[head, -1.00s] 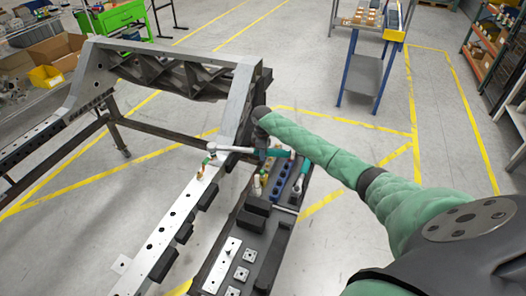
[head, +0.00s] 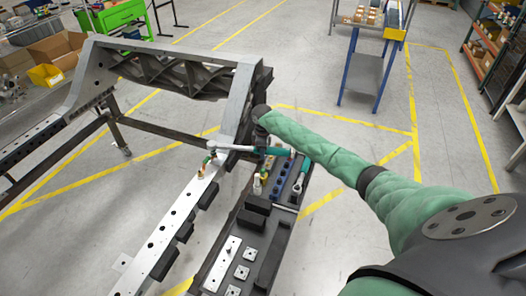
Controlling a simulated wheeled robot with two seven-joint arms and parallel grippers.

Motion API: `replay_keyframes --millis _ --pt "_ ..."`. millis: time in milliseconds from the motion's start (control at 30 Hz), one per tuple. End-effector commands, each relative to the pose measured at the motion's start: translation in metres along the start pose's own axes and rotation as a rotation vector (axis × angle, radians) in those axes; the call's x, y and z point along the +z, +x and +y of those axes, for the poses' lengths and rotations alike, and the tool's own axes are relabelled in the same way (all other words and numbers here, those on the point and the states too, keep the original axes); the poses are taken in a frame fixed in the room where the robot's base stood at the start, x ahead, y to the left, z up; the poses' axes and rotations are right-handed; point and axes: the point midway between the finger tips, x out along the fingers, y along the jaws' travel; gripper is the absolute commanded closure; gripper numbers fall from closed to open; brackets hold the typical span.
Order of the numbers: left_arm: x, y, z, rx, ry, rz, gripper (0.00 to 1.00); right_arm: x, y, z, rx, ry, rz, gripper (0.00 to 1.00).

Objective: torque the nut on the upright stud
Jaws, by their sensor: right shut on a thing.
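My right gripper (head: 262,142) comes in from the right and is shut on a torque wrench (head: 235,147) with a grey shaft and teal handle. The wrench lies roughly level, pointing left. Its head is over the upright stud (head: 208,160) on the light metal rail of the chassis (head: 180,215). Small brass, green and red parts show at the stud below the head. The nut itself is too small and too covered to make out, and I cannot tell whether the socket is seated on it. My left gripper is not in view.
A dark tray (head: 265,235) beside the rail holds black blocks, square plates, a small pale bottle (head: 257,185), blue sockets and another teal-handled tool (head: 303,172). The chassis crossmember (head: 170,55) rises behind. A blue-legged cart (head: 365,65) stands farther back. Floor at right is clear.

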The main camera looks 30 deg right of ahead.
Motion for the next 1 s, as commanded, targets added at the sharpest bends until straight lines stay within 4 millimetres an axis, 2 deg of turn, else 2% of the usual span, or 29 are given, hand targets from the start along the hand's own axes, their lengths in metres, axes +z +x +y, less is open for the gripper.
replay_keyframes --millis 1000 --pt "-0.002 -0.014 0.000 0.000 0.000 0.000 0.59 0.000 -0.017 0.001 0.002 0.001 0.002 1.00"
